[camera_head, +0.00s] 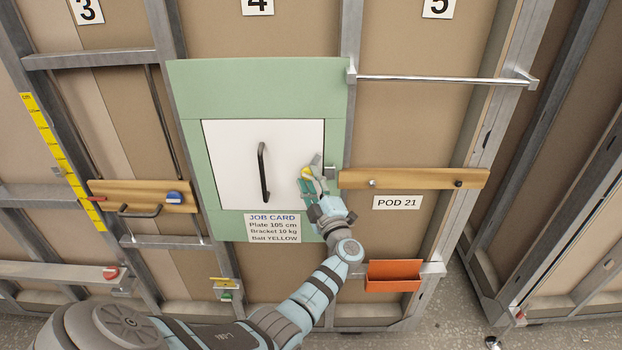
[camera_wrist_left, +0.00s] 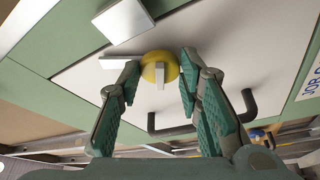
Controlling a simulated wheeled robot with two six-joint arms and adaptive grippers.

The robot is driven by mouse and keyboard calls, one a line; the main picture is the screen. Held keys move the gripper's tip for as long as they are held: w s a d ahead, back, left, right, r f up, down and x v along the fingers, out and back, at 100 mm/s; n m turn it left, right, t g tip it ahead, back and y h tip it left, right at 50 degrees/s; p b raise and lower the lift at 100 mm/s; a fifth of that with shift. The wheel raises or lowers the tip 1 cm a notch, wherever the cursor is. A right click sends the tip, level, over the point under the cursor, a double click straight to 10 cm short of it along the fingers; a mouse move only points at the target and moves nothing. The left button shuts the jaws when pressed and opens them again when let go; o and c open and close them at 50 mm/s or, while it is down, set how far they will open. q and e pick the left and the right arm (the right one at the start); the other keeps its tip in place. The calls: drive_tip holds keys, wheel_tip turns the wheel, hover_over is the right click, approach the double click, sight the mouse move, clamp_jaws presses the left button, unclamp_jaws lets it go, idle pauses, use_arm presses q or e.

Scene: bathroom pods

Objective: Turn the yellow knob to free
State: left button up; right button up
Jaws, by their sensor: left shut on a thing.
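The yellow knob (camera_head: 305,172) sits near the right edge of a white panel door (camera_head: 230,185) with a dark bar handle (camera_head: 263,172). In the left wrist view the knob (camera_wrist_left: 150,58) is a round yellow disc with a pale pointer bar (camera_wrist_left: 160,76) across its lower part. My left gripper (camera_head: 312,181) is at the knob, its two green-padded fingers (camera_wrist_left: 160,68) on either side of it, shut on it. The fingers hide part of the knob in the head view. The door lies flush in its green frame (camera_head: 258,88). My right gripper is out of view.
A metal catch (camera_head: 330,172) stands right of the knob, beside a wooden rail (camera_head: 415,179). A chrome bar (camera_head: 440,79) is at upper right, an orange bin (camera_head: 393,275) at lower right. A job card (camera_head: 272,228) is below the door.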

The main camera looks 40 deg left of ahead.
use_arm(q)
drive_tip(key=n+p, duration=0.1)
drive_tip(key=n, duration=0.1)
drive_tip(key=n+g, duration=0.1)
drive_tip(key=n+h+p, duration=0.1)
drive_tip(key=n, duration=0.1)
drive_tip(key=shift+r+n+g+p, duration=0.3)
drive_tip(key=shift+g, duration=0.1)
idle(0.3)
drive_tip(key=o, duration=0.9)
drive_tip(key=shift+d+f, duration=0.1)
drive_tip(key=shift+d, duration=0.05)
drive_tip(key=v, duration=0.7)
drive_tip(key=shift+s+d, duration=0.1)
drive_tip(key=shift+d, duration=0.05)
